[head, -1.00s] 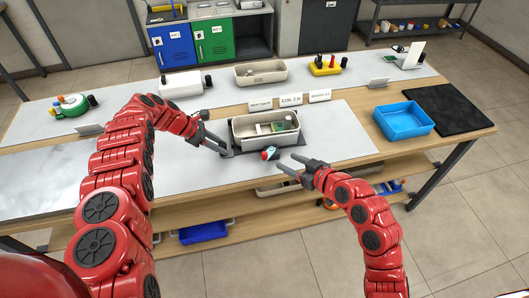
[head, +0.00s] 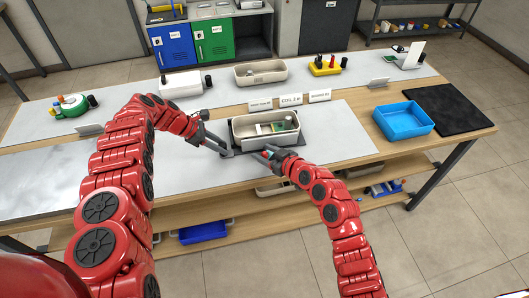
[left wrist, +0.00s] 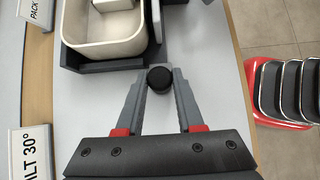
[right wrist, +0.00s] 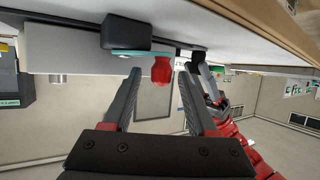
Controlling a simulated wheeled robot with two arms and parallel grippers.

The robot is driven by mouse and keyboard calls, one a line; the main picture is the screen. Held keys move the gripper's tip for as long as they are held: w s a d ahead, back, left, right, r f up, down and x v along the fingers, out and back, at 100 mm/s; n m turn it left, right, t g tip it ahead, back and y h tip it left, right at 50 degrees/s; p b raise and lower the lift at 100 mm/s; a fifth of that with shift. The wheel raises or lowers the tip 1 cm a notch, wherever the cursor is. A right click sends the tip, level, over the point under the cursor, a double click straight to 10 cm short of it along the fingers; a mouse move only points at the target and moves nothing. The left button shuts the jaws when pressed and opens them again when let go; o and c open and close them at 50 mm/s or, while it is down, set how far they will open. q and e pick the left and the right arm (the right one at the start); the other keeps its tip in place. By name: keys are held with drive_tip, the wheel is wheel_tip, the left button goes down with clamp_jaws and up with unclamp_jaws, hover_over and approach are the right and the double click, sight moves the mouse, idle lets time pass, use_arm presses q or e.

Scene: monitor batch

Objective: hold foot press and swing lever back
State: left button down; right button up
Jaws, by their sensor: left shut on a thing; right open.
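In the right wrist view a teal lever (right wrist: 138,53) with a red knob (right wrist: 161,70) shows under a dark block. My right gripper (right wrist: 155,80) is open, its fingers either side of the red knob; contact is unclear. In the head view the gripper (head: 271,153) largely hides the lever.
White label cards (head: 290,99) stand behind the bin. A blue tray (head: 403,120) and a black mat (head: 447,106) are at the right. Another cream bin (head: 261,75) is at the back. The bench top left of the fixture is mostly clear.

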clamp_jaws()
idle(0.3)
drive_tip(key=shift+a, duration=0.15)
drive_tip(key=shift+w+a+m+t+h, duration=0.2)
drive_tip(key=shift+m+t+h, duration=0.4)
drive_tip(key=shift+m+t, duration=0.15)
unclamp_jaws()
